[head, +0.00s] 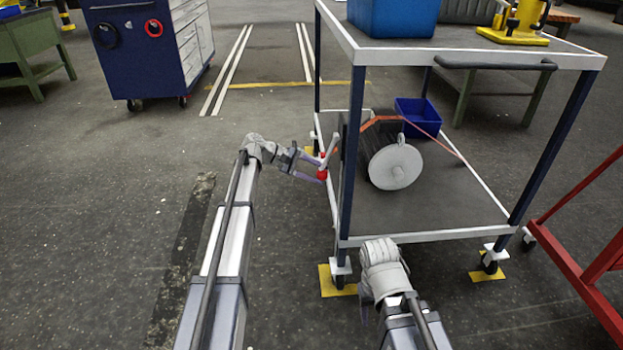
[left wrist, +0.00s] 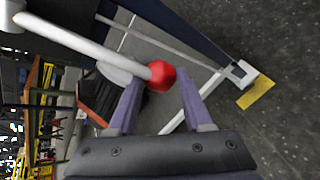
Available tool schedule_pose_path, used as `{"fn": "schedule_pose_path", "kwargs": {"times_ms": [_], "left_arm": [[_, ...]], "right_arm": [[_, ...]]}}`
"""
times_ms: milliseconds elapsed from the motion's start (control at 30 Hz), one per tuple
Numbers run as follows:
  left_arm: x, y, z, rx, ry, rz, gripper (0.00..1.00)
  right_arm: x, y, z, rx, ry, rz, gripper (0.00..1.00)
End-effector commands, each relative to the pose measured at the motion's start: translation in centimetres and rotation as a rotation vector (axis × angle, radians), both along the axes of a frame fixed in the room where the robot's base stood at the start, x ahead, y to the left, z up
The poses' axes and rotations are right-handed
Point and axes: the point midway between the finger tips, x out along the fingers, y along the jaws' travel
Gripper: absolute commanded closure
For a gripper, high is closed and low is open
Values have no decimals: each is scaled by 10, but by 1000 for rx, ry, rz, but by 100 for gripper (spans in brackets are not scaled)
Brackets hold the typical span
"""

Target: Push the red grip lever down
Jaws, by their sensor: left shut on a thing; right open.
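A pale lever with a red grip (head: 322,172) stands at the left side of the cart. In the left wrist view the grip shows as a red ball (left wrist: 161,76) at the end of a slanting pale rod (left wrist: 85,42). My left gripper (head: 319,168) reaches it from the left and is shut on the red grip, with one purple finger on each side of it in the left wrist view (left wrist: 160,88). My right gripper (head: 364,314) is low at the front of the cart, open, mostly hidden by its own wrist.
The cart (head: 420,238) has a lower shelf with a dark drum with a pale round end (head: 395,167) and a blue bin (head: 418,116). A blue box (head: 393,15) stands on top. A blue cabinet (head: 135,55) is at the back left. A red frame (head: 580,265) is at right. The floor at left is clear.

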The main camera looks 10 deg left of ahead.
Motion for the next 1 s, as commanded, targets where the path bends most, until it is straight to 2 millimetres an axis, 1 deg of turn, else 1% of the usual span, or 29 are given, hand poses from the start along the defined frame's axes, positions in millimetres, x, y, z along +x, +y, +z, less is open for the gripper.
{"fn": "schedule_pose_path", "kwargs": {"times_ms": [33, 200, 700, 733, 967, 1000], "left_arm": [[-1, -6, 0, -2, -2, -7, 100], [0, -10, -2, -2, -1, -7, 100], [0, -13, -2, -1, 1, -9, 100], [0, -13, -2, 0, 2, -9, 48], [0, -12, -3, 0, 1, -7, 22], [1, -11, -3, 0, 2, -5, 21]], "right_arm": [[0, 0, -1, 0, 0, 0, 48], [0, 0, -2, 0, 0, -1, 48], [0, 0, -3, 0, 0, -1, 48], [0, 0, -3, 0, 0, -1, 48], [0, 0, -3, 0, 0, -1, 48], [0, 0, -3, 0, 0, -1, 48]]}}
